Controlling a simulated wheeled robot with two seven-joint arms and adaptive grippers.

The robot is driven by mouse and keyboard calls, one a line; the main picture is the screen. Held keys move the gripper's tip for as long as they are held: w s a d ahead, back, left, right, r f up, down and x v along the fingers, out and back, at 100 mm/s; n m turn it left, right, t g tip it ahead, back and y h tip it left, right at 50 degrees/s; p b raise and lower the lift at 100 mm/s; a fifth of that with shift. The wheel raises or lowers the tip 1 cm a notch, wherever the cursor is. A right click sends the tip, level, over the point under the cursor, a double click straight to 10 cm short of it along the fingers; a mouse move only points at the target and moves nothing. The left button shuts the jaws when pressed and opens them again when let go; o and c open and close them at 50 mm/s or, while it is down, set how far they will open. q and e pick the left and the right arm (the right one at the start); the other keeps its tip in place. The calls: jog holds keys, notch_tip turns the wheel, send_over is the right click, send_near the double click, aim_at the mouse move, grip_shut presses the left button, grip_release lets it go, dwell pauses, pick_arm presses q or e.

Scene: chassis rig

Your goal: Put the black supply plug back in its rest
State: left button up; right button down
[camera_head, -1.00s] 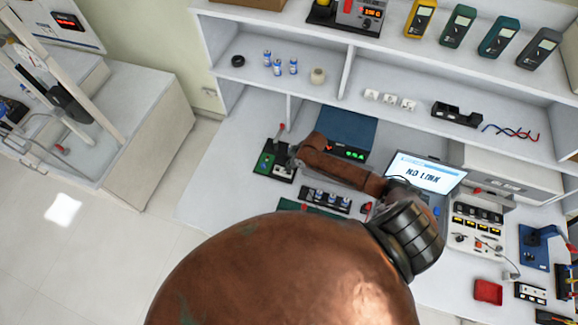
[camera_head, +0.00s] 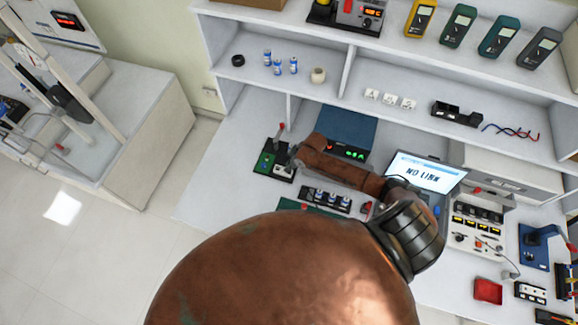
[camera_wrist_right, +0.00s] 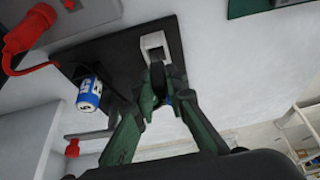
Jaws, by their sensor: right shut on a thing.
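My right gripper (camera_wrist_right: 160,92) is shut on the black supply plug (camera_wrist_right: 157,73) in the right wrist view. The plug is dark and mostly hidden by the fingertips. Its front end is against or very close to a pale block (camera_wrist_right: 153,42) on a black plate (camera_wrist_right: 118,55). I cannot tell whether that block is its rest or whether the plug is seated. In the head view my right gripper (camera_head: 287,157) is small and low over a dark board with a green part (camera_head: 265,162), at the left of the bench. My left gripper does not show.
In the wrist view a blue and white cylinder (camera_wrist_right: 89,92) and a red plug with cable (camera_wrist_right: 30,28) are close to the gripper. In the head view a blue box (camera_head: 348,128), a battery holder (camera_head: 325,200) and a laptop (camera_head: 424,173) stand nearby. The bench's left end is clear.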

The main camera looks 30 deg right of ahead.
jog(key=shift+f+b, duration=0.75)
jog(key=shift+f, duration=0.5)
jog(key=c, duration=1.8)
grip_release()
jog(key=shift+c, duration=0.2)
jog(key=v, duration=1.2)
jog(key=shift+a, duration=0.1)
